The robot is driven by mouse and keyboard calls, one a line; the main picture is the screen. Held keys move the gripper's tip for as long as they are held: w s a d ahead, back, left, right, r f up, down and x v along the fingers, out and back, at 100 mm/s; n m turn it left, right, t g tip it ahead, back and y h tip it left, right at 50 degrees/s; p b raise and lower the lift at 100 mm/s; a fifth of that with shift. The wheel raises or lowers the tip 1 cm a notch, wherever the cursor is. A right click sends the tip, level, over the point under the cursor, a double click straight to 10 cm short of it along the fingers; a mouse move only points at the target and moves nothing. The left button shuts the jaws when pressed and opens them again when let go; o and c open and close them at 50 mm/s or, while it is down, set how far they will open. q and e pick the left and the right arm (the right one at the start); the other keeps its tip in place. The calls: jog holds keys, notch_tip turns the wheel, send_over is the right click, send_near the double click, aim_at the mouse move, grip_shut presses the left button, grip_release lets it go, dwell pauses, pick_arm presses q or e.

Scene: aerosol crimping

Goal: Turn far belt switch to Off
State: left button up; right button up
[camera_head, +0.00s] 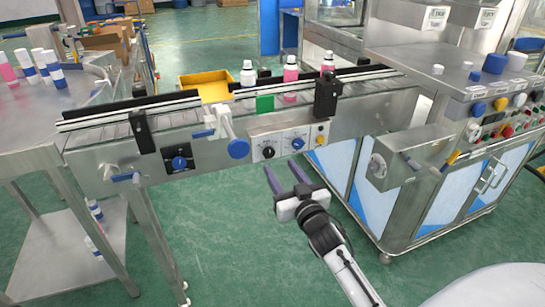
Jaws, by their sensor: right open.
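The conveyor belt (200,118) runs across the middle of the view. On its front is a light control panel (290,142) with a black rotary knob (268,152) at its left, another small knob (298,144) and a yellow button (320,140). A separate blue-and-black rotary switch (179,162) sits further left. I cannot tell which of these is the far belt switch, and the knob settings are too small to read. My right gripper (279,167) is open and empty, its fingers pointing up toward the panel's lower edge, apart from the knobs. My left gripper is not in view.
Bottles (290,74) stand on the belt beside a yellow tray (205,82). A blue handwheel (238,149) juts out left of the panel. A steel machine cabinet (470,170) with buttons stands right; a round table (30,110) with bottles is left. Green floor in front is clear.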

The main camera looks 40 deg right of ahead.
aim_at(269, 154)
jog(key=x, duration=0.7)
jog(key=c, duration=1.1)
jog(key=shift+o, duration=0.2)
jog(key=shift+a+n, duration=0.1)
jog(key=shift+n, duration=0.4)
jog(key=n, duration=0.3)
jog(key=shift+f+n, duration=0.1)
jog(key=shift+n, duration=0.3)
jog(key=n, duration=0.5)
jog(key=shift+a+b, duration=0.1)
jog(key=shift+b, duration=0.3)
jog(key=shift+n, duration=0.3)
